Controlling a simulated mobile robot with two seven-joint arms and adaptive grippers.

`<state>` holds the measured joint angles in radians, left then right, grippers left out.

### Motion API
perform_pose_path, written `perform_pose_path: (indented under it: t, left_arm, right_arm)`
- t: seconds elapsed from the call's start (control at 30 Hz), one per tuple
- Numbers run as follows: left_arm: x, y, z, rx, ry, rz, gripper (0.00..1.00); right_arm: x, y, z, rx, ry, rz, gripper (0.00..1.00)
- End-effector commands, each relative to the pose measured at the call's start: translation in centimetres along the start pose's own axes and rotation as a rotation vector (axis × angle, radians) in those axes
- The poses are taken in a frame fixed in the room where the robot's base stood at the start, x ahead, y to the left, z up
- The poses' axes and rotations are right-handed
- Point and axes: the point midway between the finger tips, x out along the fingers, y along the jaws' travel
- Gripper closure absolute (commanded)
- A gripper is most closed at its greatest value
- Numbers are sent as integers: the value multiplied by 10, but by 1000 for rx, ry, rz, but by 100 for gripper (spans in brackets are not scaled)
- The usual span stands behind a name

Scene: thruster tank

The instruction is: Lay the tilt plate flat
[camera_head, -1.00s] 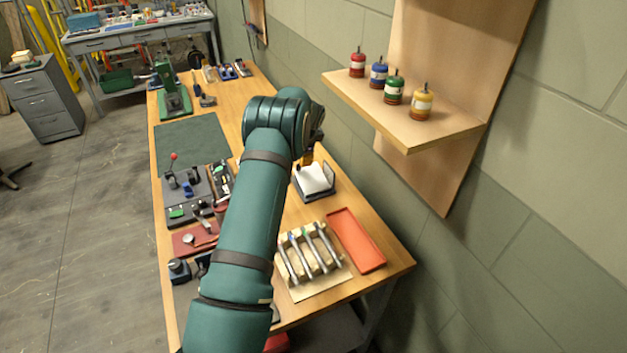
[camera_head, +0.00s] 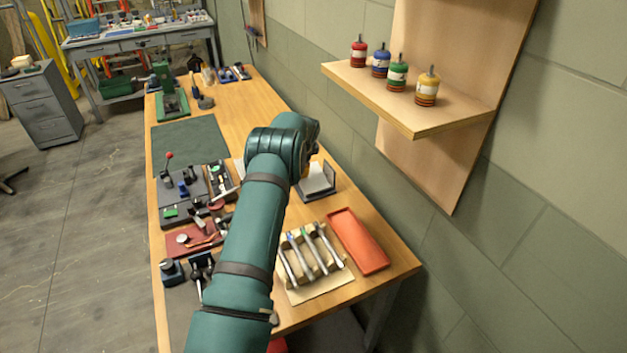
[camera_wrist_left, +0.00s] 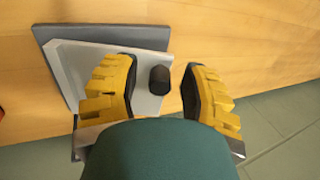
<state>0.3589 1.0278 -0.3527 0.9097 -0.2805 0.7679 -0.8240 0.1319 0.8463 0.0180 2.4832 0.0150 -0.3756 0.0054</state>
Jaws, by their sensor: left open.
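The tilt plate (camera_wrist_left: 150,75) is a light grey plate with a black round knob (camera_wrist_left: 159,79) near one edge, above a dark grey base (camera_wrist_left: 100,36) in the left wrist view. The plate's edges stand at an angle to the base's; its exact tilt is hard to tell. My left gripper (camera_wrist_left: 161,72) is open, its yellow fingers on either side of the knob; contact cannot be told. In the head view the plate (camera_head: 315,177) shows just right of my arm, which hides most of the gripper. My right gripper is not in view.
A red-orange tray (camera_head: 358,240) and a rack with several metal bars (camera_head: 308,255) lie nearer on the wooden bench. A grey fixture with levers (camera_head: 184,190) is left of my arm. A shelf (camera_head: 415,115) with several coloured canisters juts from the wall at right.

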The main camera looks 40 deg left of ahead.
Motion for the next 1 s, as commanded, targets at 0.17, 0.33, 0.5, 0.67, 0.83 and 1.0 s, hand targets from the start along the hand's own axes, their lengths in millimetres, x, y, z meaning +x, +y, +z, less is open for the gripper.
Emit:
perform_pose_path:
  t: [0.17,0.33,0.5,0.67,0.83,1.0]
  left_arm:
    - [0,0,0,0,0,0,82]
    - [0,0,0,0,0,0,100]
    - [2,0,-1,-1,0,10,100]
    - [7,-2,-1,-2,0,49,100]
    - [9,-2,0,-2,1,82,100]
    - [9,-2,0,-1,1,91,100]
  right_arm:
    - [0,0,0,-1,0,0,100]
    - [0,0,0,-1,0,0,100]
    - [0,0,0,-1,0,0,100]
    - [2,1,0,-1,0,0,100]
    - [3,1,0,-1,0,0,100]
    - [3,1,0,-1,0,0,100]
